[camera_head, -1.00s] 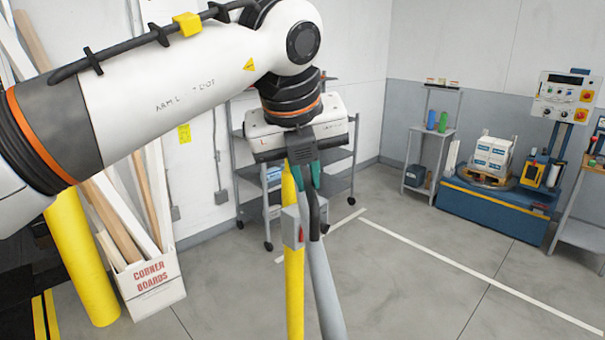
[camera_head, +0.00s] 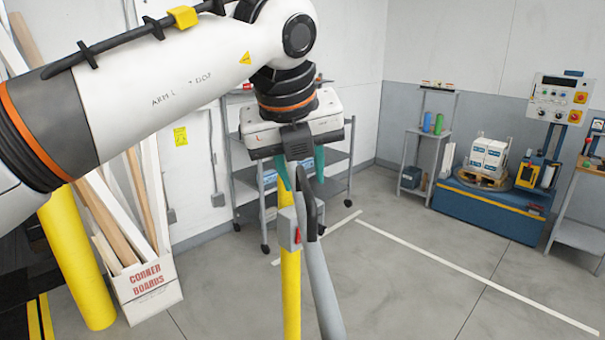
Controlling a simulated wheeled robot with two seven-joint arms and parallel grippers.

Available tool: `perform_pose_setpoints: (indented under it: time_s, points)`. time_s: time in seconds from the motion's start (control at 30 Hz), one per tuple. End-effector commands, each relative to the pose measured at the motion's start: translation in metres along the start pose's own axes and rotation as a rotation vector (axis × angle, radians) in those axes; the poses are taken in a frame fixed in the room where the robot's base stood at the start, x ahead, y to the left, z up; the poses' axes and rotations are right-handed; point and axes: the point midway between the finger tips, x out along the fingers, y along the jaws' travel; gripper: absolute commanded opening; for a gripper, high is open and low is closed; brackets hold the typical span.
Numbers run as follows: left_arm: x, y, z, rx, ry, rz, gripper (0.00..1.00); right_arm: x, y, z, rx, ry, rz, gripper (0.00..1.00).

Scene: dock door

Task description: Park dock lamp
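A yellow post (camera_head: 290,300) stands upright in front of me. It carries a small grey box (camera_head: 288,230) with a red part on its side. A grey tube (camera_head: 326,290), apparently the dock lamp's arm, hangs down close to the post's right side, with a black curved handle (camera_head: 311,212) at its upper end. No lamp head can be made out. My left gripper (camera_head: 302,182) points down above the box, its teal fingers spread apart on either side of the handle's top. Contact with the handle cannot be told. My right gripper is not in view.
A grey shelf cart (camera_head: 290,190) stands behind the post at the wall. A corner boards box (camera_head: 146,286) and a yellow bollard (camera_head: 78,260) are at left. A blue pallet machine (camera_head: 487,208) stands at right. The floor right of the post is clear.

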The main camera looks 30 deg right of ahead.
Motion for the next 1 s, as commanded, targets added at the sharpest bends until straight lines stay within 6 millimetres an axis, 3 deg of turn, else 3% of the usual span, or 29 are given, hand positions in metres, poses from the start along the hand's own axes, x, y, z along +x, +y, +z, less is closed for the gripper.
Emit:
perform_pose_setpoints:
  time_s: [0.2,0.5,0.7,0.97,1.0]
  points:
    - [-0.039,0.0,0.001,-0.001,0.005,0.002,0.34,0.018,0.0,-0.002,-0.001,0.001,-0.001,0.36]
    - [-0.098,0.001,0.001,0.0,0.002,0.0,0.34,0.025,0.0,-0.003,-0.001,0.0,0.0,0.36]
    - [-0.112,0.0,0.001,0.001,-0.001,0.0,0.34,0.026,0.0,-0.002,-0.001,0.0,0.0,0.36]
    - [-0.113,0.0,0.001,0.002,-0.001,0.0,0.34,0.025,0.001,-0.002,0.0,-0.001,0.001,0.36]
    - [-0.113,0.0,0.001,0.002,-0.002,0.001,0.34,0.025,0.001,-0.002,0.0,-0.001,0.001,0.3]
